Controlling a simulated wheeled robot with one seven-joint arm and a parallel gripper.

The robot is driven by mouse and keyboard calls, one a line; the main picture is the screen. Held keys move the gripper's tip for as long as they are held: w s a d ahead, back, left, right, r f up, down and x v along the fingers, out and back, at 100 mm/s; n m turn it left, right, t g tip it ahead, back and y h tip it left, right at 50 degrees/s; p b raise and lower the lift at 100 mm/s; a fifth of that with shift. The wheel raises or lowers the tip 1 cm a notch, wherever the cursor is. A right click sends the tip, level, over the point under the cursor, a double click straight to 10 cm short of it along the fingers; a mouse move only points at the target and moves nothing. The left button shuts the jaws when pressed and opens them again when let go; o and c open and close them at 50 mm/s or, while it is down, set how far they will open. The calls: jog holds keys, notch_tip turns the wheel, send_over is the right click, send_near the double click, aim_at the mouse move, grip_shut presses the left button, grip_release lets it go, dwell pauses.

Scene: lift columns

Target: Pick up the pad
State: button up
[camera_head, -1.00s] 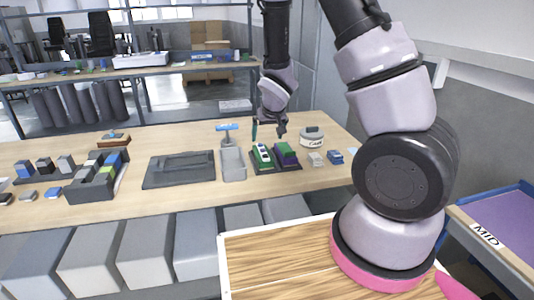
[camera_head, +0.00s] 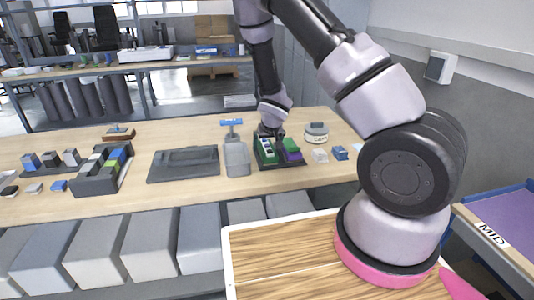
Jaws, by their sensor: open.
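I cannot tell for sure which item is the pad. A dark tray (camera_head: 281,166) on the wooden table holds a green block with pale and blue pieces (camera_head: 266,149) on its left side. On its right side is a green and purple block (camera_head: 290,150). My gripper (camera_head: 271,137) is open and points down at the back of this tray, close above or between the two blocks. Its fingertips are small and partly lost against the blocks, so I cannot tell whether they touch anything.
A grey bin (camera_head: 237,160) with a blue-topped tool (camera_head: 231,123) stands left of the tray, then a flat dark panel (camera_head: 184,164). A round labelled container (camera_head: 316,132) and small white (camera_head: 320,155) and blue (camera_head: 340,153) blocks are to the right. Bare table lies in front.

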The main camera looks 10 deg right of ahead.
jog(key=shift+c, duration=0.3)
grip_shut()
